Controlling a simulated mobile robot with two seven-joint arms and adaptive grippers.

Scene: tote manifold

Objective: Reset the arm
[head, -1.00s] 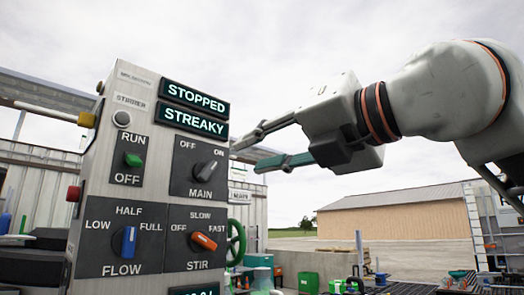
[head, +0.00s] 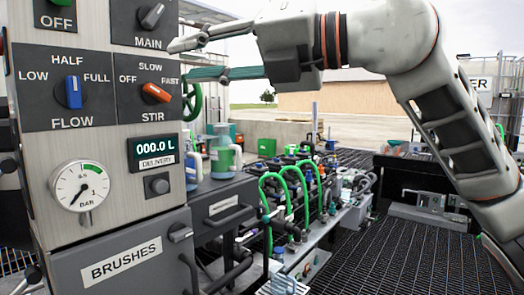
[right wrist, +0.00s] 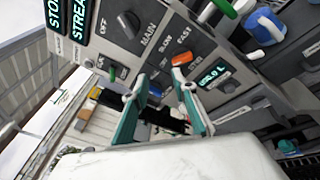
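My right gripper (head: 168,60) is in front of the right edge of a grey control panel (head: 110,145), between the MAIN knob (head: 152,15) and the orange STIR knob (head: 157,92). Its two teal fingers stand apart with nothing between them. In the right wrist view the gripper (right wrist: 163,88) also shows open, with the panel beyond it. My right arm reaches in from the right, bent at the elbow. Whether the fingers touch the panel cannot be told. My left gripper is not in view.
The panel carries a blue FLOW knob (head: 73,92), a gauge (head: 80,186), a delivery display (head: 155,149) and a BRUSHES drawer (head: 130,262). Jugs (head: 222,155) stand on a cabinet beside it. Green hoses (head: 270,190) rise from a manifold. Dark grating floor (head: 370,255) is open at the right.

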